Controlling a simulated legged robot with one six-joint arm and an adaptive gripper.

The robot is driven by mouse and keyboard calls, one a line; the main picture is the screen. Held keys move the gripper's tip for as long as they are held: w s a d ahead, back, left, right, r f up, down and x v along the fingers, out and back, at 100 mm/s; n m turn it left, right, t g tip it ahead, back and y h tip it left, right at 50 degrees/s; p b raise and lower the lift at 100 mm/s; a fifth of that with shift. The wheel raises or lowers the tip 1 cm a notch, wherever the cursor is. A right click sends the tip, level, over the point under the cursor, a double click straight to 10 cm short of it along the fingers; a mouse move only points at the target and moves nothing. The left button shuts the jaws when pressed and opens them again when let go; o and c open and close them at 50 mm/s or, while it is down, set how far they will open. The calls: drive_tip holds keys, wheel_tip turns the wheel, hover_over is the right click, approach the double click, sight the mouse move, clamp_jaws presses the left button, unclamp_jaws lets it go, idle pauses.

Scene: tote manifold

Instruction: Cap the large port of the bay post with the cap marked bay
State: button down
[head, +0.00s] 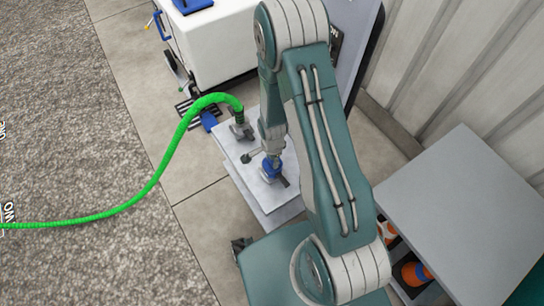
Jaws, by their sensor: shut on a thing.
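My gripper (272,152) points down over a low pale platform (232,150) in the middle of the view. It is shut on a blue cap (271,169), which is right at a grey fitting on the near part of the platform. I cannot tell whether the cap sits on a port or just above it. The cap's marking is too small to read. A second grey post (241,131) stands farther back on the platform with a green hose (165,165) on it. Which one is the bay post cannot be read.
A small dark round knob (245,158) sticks out left of my gripper. A white cart (213,45) stands behind. A grey cabinet (465,205) at right holds orange items (413,274) on its shelf. The green hose crosses the floor at left.

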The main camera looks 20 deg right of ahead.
drive_tip(key=shift+f, duration=0.2)
drive_tip(key=shift+c, duration=1.3)
unclamp_jaws()
wheel_tip(320, 180, up, 12)
drive_tip(key=shift+f, duration=0.1)
drive_tip(key=shift+c, duration=0.2)
